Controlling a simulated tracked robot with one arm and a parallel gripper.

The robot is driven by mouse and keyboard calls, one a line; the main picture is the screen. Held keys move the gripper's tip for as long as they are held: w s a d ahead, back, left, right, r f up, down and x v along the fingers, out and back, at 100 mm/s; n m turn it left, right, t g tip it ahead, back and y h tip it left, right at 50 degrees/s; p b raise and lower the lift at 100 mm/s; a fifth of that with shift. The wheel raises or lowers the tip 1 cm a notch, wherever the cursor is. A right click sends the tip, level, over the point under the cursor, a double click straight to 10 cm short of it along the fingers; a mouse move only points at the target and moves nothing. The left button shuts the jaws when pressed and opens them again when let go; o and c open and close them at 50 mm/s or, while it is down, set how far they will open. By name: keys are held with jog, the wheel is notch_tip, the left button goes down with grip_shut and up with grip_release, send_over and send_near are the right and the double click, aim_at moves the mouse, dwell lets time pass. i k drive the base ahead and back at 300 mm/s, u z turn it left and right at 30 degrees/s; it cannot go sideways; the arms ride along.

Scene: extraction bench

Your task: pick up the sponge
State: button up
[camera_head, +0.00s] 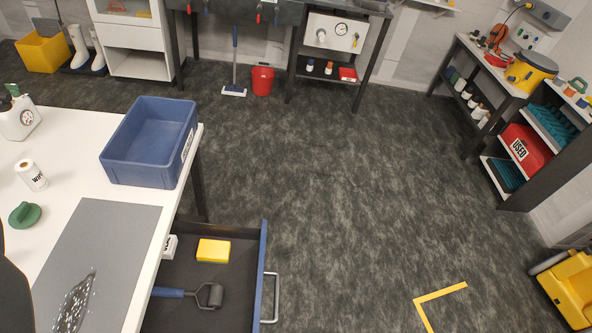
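A yellow block that looks like the sponge (213,250) lies flat in an open drawer (240,295) under the white bench. It sits toward the back of the drawer, with bare drawer floor around it. My gripper's fingers do not show in this view. A dark rounded shape at the lower left edge may be part of me, but I cannot tell.
A blue bin (150,140), a grey mat (125,235) and a green object (25,214) are on the bench (75,165). Open floor lies to the right.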

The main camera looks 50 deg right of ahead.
aim_at(208, 250)
jog(key=u, duration=0.05)
jog(key=k, duration=1.6)
jog(key=z, duration=0.55)
jog(key=i, duration=1)
jog(key=u, duration=0.05)
